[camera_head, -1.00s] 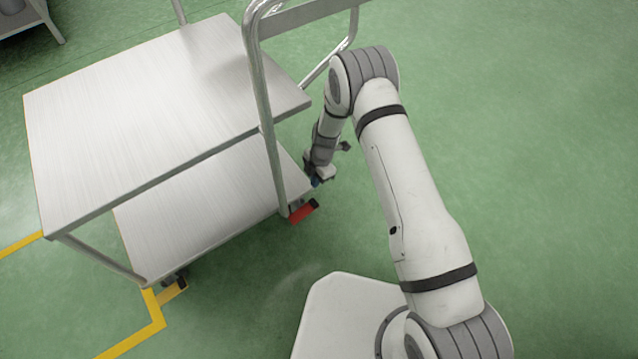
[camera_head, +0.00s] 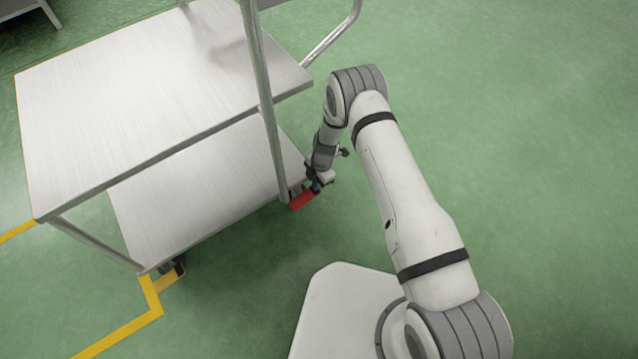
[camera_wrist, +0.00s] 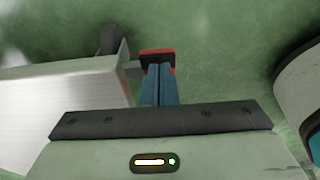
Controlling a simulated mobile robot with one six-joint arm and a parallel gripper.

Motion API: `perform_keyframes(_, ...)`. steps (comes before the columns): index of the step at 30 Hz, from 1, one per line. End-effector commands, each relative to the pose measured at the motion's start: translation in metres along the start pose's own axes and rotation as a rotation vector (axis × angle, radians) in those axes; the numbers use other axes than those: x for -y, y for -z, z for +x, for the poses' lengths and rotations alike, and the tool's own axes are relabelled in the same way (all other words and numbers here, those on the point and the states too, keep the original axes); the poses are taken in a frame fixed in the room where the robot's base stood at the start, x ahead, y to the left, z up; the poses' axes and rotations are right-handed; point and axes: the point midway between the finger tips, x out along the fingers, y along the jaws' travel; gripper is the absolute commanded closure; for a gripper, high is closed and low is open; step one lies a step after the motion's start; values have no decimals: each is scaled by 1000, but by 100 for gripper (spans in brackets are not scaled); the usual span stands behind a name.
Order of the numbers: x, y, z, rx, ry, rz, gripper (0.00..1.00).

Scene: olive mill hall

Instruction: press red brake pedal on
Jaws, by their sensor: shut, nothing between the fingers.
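The red brake pedal (camera_head: 302,199) juts out at the near right corner of the steel cart, low by the caster. It also shows in the wrist view (camera_wrist: 158,52), right beyond my fingertips, with a dark pad in front of its red edge. My gripper (camera_head: 316,186) points down beside the pedal. In the wrist view its two blue fingers (camera_wrist: 160,70) are shut together with nothing between them. The fingertips overlap the pedal in that view; I cannot tell whether they touch it.
The two-shelf cart has an upper deck (camera_head: 150,100) and a lower deck (camera_head: 200,190), with an upright handle post (camera_head: 262,100) close to my arm. Yellow floor tape (camera_head: 125,332) runs at the lower left. Green floor (camera_head: 540,150) is clear on the right.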

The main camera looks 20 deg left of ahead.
Motion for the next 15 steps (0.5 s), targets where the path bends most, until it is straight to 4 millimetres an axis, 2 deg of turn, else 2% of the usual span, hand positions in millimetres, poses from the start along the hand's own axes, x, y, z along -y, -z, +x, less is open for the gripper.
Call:
perform_keyframes(1,9,-8,-1,-1,2,4,100)
perform_keyframes(5,2,-2,0,0,0,0,100)
perform_keyframes(15,-1,-3,3,0,1,0,100)
